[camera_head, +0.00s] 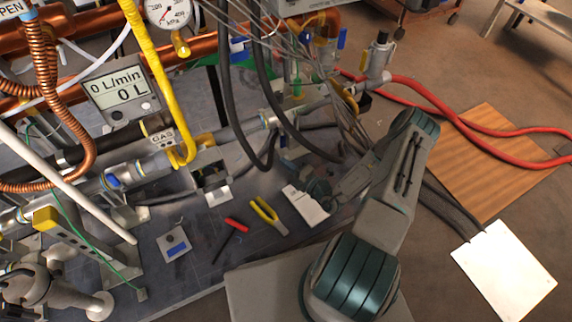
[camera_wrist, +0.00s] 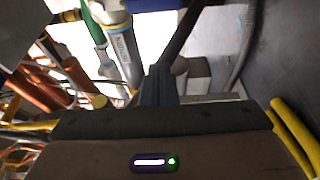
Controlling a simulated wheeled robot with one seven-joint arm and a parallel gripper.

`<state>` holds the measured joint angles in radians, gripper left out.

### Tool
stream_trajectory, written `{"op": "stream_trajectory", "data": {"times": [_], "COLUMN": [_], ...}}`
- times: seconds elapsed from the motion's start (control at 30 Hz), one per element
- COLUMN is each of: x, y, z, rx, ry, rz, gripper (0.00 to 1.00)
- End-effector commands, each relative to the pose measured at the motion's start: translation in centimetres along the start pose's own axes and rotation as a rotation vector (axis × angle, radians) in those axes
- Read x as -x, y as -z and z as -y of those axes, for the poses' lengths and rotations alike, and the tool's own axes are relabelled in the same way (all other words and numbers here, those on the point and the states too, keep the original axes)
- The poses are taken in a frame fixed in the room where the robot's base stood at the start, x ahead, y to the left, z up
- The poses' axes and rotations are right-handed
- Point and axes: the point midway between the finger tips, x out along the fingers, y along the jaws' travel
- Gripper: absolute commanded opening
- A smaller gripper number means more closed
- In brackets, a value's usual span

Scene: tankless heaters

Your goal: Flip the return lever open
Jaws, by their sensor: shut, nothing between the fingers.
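My gripper (camera_wrist: 159,82) shows in the wrist view with its dark fingers pressed together and nothing between them. A blue handle (camera_wrist: 148,5) lies at the top edge of that view, beyond the fingertips, and a green-handled part (camera_wrist: 94,24) is to the left. I cannot tell which is the return lever. My arm hides part of the area around the gripper.
Grey hoses (camera_head: 262,100) and thin cables hang near my gripper. A yellow gas pipe (camera_head: 158,80) and a flow display (camera_head: 120,92) stand left. Pliers (camera_head: 268,214) and a red-handled screwdriver (camera_head: 236,224) lie on the dark panel. Red hoses (camera_head: 430,95) cross the floor at right.

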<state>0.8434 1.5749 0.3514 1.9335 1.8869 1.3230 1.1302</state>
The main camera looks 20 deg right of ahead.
Motion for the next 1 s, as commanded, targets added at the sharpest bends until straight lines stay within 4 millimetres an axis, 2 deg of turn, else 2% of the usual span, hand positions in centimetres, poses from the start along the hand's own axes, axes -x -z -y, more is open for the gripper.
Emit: {"op": "stream_trajectory", "data": {"times": [0.1,0.33,0.5,0.67,0.97,1.0], "x": [-2.7,-7.5,-6.4,-6.1,-6.0,-7.0], "y": [0.1,0.1,-2.6,-3.6,-3.7,-1.7], "z": [0.4,0.3,0.3,0.1,0.0,0.1], "rx": [0.003,0.003,0.004,0.002,0.001,-0.008], "ry": [-0.002,-0.002,0.001,0.0,0.0,0.0], "rz": [-0.005,-0.003,0.002,0.0,-0.002,-0.008], "gripper": [0.0,0.0,0.0,0.0,0.0,0.0]}}
